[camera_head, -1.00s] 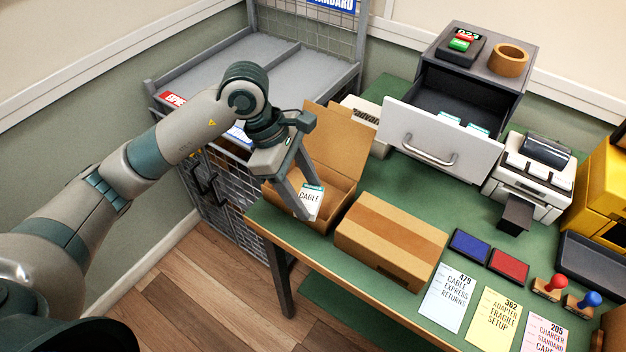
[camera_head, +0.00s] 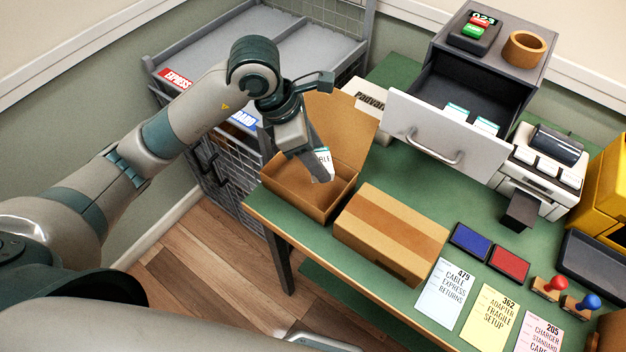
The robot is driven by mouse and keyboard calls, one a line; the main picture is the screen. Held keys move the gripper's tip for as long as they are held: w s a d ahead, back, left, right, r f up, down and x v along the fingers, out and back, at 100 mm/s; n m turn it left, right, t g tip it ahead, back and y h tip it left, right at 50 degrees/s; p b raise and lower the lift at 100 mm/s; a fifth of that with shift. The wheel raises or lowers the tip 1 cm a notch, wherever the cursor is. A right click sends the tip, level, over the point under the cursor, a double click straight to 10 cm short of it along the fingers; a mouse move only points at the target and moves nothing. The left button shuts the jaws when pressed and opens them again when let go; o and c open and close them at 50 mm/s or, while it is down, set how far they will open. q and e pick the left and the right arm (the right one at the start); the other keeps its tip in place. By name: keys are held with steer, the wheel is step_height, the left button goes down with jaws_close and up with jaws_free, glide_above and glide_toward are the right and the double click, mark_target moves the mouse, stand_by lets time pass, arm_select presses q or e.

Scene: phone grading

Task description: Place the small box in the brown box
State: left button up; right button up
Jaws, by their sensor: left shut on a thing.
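The small box is white with a printed label (camera_head: 324,161) and is partly hidden by my gripper. My left gripper (camera_head: 318,172) is shut on it and holds it over the opening of the brown box. The open brown box (camera_head: 285,192) stands at the left end of the green table with its lid raised at the back. Its inside looks empty where it shows. I cannot tell whether the small box touches its walls. My right gripper is not in view.
A closed taped carton (camera_head: 392,232) lies just right of the open box. An open drawer (camera_head: 445,140) juts out behind it. Blue (camera_head: 470,241) and red (camera_head: 509,263) pads, paper cards (camera_head: 447,288) and stamps lie to the right. A wire rack (camera_head: 222,170) stands at the left.

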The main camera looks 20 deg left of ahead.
arm_select(q)
steer(key=shift+f+p, duration=0.6)
steer(key=shift+f, duration=1.8)
steer(key=shift+f+p, duration=0.6)
steer(key=shift+f, duration=1.5)
steer(key=shift+f, duration=0.1)
steer(key=shift+f, duration=0.1)
steer(key=o, duration=0.8)
steer(key=shift+c, duration=0.2)
steer(key=shift+r, duration=0.25)
